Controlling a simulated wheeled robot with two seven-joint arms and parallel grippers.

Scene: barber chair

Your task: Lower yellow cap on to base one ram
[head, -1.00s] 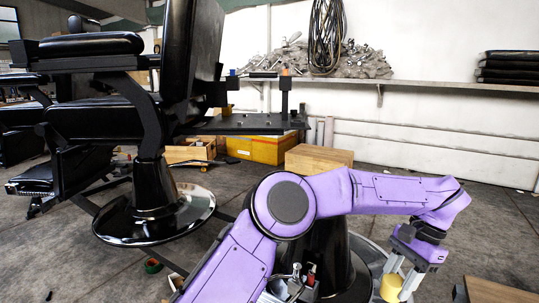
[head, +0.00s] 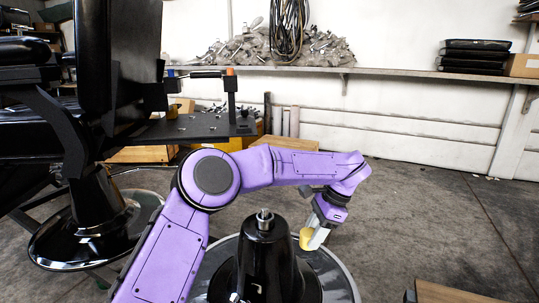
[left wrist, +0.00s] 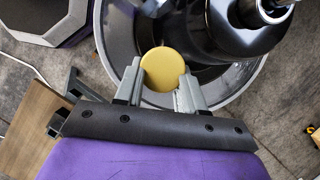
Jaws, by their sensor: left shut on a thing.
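The yellow cap (head: 306,238) is held by my left gripper (head: 316,236), low beside the black base one. In the left wrist view the round yellow cap (left wrist: 162,68) sits between the two fingers of my left gripper (left wrist: 160,88), which are shut on it. Base one (head: 265,255) is a black cone on a round metal-rimmed foot, with the bare metal ram (head: 265,217) upright at its top. The cap is to the right of the cone and lower than the ram top, over the foot plate. My right gripper is not in view.
A barber chair (head: 100,95) on its own black pedestal stands at the left. A black bench (head: 185,127) with an upright post is behind my arm. A wooden surface (head: 460,291) is at the lower right. The floor (head: 430,215) to the right is clear.

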